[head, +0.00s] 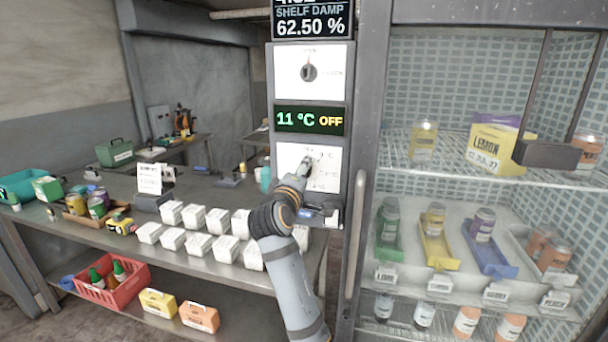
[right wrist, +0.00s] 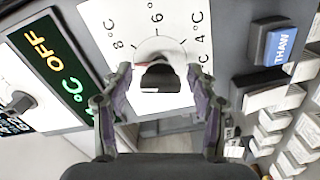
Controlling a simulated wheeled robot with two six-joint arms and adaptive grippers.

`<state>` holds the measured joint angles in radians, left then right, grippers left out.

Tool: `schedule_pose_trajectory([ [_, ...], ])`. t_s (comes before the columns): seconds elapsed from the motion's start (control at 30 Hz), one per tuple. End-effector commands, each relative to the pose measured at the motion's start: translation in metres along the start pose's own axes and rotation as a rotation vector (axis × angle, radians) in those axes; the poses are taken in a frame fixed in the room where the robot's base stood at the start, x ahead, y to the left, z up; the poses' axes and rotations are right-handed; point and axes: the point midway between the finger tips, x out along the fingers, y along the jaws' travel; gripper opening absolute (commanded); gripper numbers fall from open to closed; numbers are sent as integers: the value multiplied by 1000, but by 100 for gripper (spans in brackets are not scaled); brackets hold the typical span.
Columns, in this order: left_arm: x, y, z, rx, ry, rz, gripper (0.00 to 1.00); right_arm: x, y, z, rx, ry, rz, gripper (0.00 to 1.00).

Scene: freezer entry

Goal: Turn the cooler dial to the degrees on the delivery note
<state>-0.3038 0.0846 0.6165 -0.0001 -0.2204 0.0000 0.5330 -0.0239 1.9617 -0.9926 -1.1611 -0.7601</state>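The cooler dial (right wrist: 160,76) sits on a white plate marked 8, 6 and 4 °C in the right wrist view. A thin red mark shows on its upper left; its exact reading is unclear. My right gripper (right wrist: 160,84) is open, with one finger on each side of the dial and small gaps visible. The display (head: 309,120) above reads 11 °C OFF. A white paper (head: 149,179) stands on the left table, its text too small to read. My left gripper is out of view.
An upper knob (head: 309,71) sits above the display. A blue THAW button (right wrist: 279,46) is beside the dial plate. The glass-doored cooler, with its vertical handle (head: 354,235), stands to the right. White boxes (head: 198,244) crowd the table at left.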

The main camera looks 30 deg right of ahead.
Motion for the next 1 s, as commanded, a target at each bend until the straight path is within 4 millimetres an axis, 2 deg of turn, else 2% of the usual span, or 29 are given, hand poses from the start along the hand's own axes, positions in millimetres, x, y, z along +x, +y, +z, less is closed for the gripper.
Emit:
schedule_pose_trajectory([
  [0.03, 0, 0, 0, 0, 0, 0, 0, 0, 0, 0, 0, 0, 0, 50],
  [0.37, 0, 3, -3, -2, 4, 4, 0, 0, 0, 0, 0, 0, 0, 5],
  [0.67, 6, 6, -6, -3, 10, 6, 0, 0, -2, 0, 52, 0, -1, 5],
  [1.0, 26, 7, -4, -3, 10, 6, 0, 0, -4, 1, 278, 0, 0, 5],
])
